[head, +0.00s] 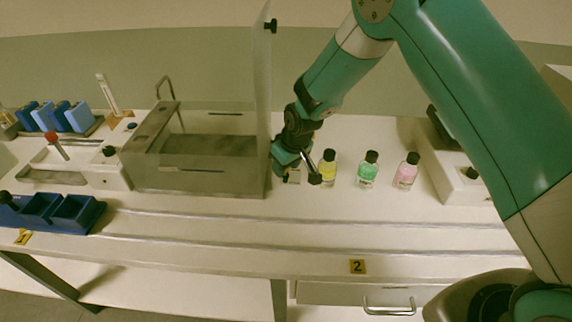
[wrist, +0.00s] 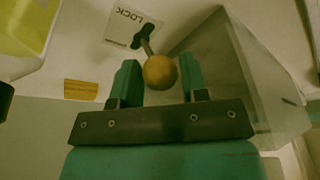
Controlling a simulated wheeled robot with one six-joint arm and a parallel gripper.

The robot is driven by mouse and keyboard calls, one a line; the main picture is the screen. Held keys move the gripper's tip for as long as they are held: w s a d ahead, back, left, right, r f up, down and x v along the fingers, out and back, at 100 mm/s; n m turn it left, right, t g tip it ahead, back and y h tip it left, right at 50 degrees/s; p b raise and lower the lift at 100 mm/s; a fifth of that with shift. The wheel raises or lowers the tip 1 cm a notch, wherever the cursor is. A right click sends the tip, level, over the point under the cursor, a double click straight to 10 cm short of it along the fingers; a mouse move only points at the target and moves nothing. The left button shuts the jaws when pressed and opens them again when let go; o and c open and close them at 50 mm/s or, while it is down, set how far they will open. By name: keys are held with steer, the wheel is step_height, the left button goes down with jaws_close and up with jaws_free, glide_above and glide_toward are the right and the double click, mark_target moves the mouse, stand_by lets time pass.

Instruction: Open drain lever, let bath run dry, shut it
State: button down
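The bath (head: 196,172) is a grey metal tank on the bench with a clear panel standing upright at its right end. My gripper (head: 288,166) is low beside the tank's right end. In the wrist view my gripper (wrist: 159,80) has its two green fingers apart. A lever with an orange-brown ball knob (wrist: 160,71) shows between the fingers, beside a plate marked LOCK (wrist: 125,25). I cannot tell whether the fingers touch the knob. In the head view a dark-ended rod (head: 314,178) shows beside my gripper. The water level is unclear.
Yellow (head: 327,171), green (head: 367,173) and pink (head: 405,174) bottles stand right of my gripper, the yellow one close by. Blue bins (head: 75,214) and a rack of blue blocks (head: 78,117) are at left. The bench front around label 2 (head: 357,267) is clear.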

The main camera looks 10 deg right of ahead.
steer(key=c, duration=0.8)
jaws_free()
steer(key=shift+s+a+f, duration=0.25)
steer(key=shift+s+f, duration=0.1)
steer(key=shift+s, duration=0.1)
steer(key=shift+w+r, duration=0.1)
steer(key=shift+w, duration=0.05)
steer(key=shift+d+r, duration=0.1)
steer(key=shift+d+r, duration=0.1)
steer(key=shift+r, duration=0.35)
steer(key=shift+b+v, duration=1)
steer(key=shift+v, duration=7.2)
